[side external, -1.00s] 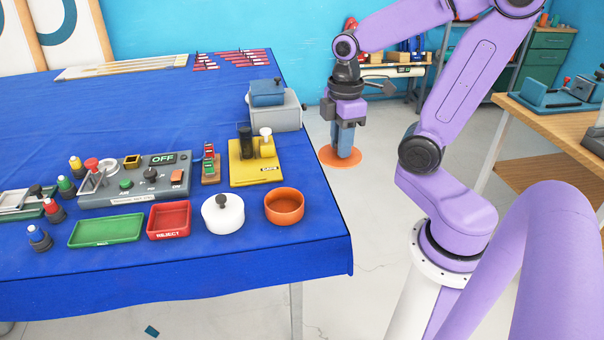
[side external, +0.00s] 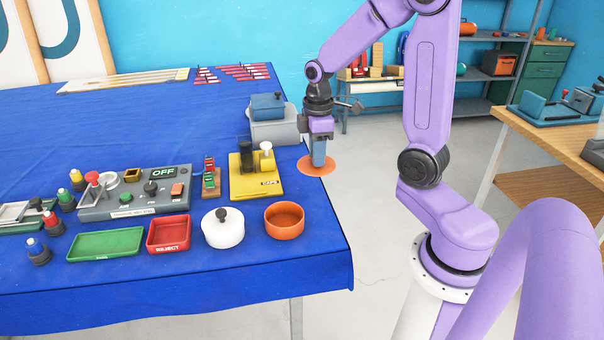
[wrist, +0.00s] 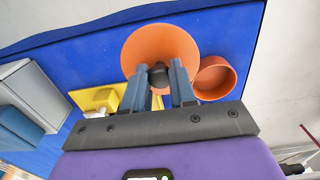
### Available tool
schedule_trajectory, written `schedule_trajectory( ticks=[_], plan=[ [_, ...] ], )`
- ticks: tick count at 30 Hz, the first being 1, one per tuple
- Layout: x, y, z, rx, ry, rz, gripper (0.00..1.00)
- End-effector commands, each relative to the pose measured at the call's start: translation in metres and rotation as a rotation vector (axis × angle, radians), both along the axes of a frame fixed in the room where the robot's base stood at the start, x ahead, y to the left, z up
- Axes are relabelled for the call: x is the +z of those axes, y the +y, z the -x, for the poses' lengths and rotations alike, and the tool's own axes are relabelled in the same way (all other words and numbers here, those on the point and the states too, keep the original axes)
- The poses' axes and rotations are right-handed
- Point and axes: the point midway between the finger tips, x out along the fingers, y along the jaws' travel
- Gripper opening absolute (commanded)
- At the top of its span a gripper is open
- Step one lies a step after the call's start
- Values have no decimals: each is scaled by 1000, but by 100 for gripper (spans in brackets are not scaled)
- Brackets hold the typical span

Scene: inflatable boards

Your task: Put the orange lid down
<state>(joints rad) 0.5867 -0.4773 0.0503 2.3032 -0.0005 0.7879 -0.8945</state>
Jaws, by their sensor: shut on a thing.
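My gripper (side external: 319,158) is shut on the dark knob of the orange lid (side external: 316,166). The lid hangs flat below the fingers at the right edge of the blue table, in the side view. In the wrist view the lid (wrist: 165,48) shows as a wide orange disc, with its dark knob (wrist: 159,75) between the two fingers. The open orange pot (side external: 284,220) stands on the table near the front right corner, apart from the lid in the side view. In the wrist view the pot (wrist: 214,77) lies just right of the lid.
A white pot with a dark knob (side external: 222,228) stands left of the orange pot. A yellow fixture (side external: 257,178) and a grey box with a blue top (side external: 272,130) stand near the table's right edge. Bare blue cloth (side external: 318,235) lies right of the orange pot.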

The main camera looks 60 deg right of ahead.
Motion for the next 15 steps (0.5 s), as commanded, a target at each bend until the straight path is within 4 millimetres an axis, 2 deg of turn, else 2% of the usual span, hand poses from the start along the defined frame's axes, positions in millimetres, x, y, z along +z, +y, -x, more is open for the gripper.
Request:
schedule_trajectory(
  ticks=[9, 15],
  plan=[
    [-38, -10, -33, -2, 4, -1, 0],
    [-53, -13, -46, 0, 1, 0, 0]
  ],
)
